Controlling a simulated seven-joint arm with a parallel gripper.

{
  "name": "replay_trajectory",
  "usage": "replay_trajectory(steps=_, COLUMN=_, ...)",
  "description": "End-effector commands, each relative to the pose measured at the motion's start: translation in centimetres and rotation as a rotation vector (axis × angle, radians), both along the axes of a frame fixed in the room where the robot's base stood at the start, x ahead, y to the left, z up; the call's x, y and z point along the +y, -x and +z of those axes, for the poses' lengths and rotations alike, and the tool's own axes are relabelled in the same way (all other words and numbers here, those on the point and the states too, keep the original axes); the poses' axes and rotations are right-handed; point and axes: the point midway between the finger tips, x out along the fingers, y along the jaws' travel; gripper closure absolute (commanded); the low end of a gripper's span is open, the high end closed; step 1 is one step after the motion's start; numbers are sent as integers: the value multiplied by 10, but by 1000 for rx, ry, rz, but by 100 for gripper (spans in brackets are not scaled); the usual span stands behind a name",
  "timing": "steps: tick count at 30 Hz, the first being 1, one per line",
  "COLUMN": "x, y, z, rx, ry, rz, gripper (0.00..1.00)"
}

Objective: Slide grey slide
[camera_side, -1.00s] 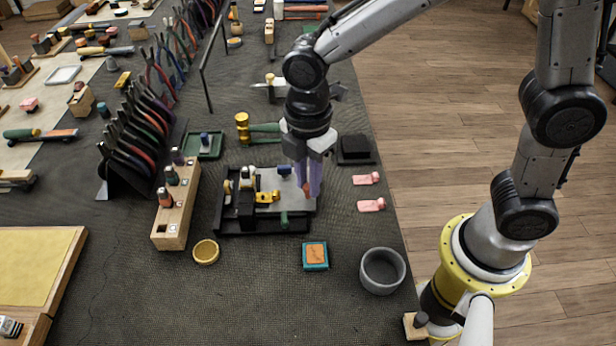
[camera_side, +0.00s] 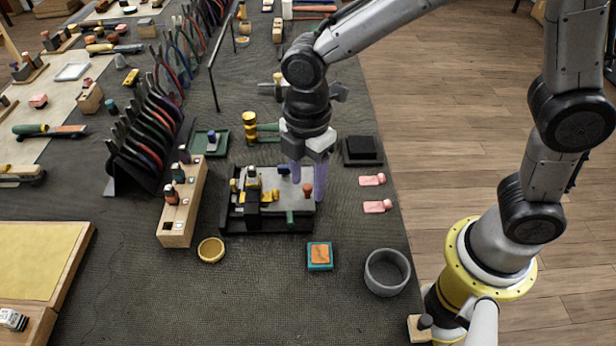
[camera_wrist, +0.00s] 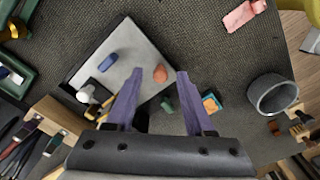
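The grey slide (camera_side: 275,212) is a flat grey plate on a black base in the side view; it also shows in the wrist view (camera_wrist: 125,65). It carries a blue knob (camera_wrist: 107,62), a red-brown knob (camera_wrist: 160,74) and a green knob (camera_side: 290,217) at its front edge. My gripper (camera_side: 308,190) points down at the plate's right end, its purple fingers apart. In the wrist view my gripper (camera_wrist: 159,73) has the red-brown knob between its fingertips, with gaps on both sides. I cannot tell exactly how low the tips are.
A stamp-like tool (camera_side: 252,188) stands on the base's left part. A wooden block (camera_side: 181,205) is left of it. A yellow dish (camera_side: 211,250), a teal-orange pad (camera_side: 320,256) and a grey ring-shaped bowl (camera_side: 387,272) lie in front. Pink pieces (camera_side: 373,180) and a black block (camera_side: 362,151) lie right.

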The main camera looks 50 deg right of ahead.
Motion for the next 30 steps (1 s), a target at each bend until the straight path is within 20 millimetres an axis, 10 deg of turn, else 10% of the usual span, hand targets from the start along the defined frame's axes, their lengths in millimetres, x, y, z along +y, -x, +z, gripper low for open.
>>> replay_trajectory(steps=11, x=0, y=-1, z=11, rx=-2, ry=0, rz=0, gripper=47)
replay_trajectory(steps=30, x=0, y=0, z=128, rx=-2, ry=-1, rz=0, gripper=47)
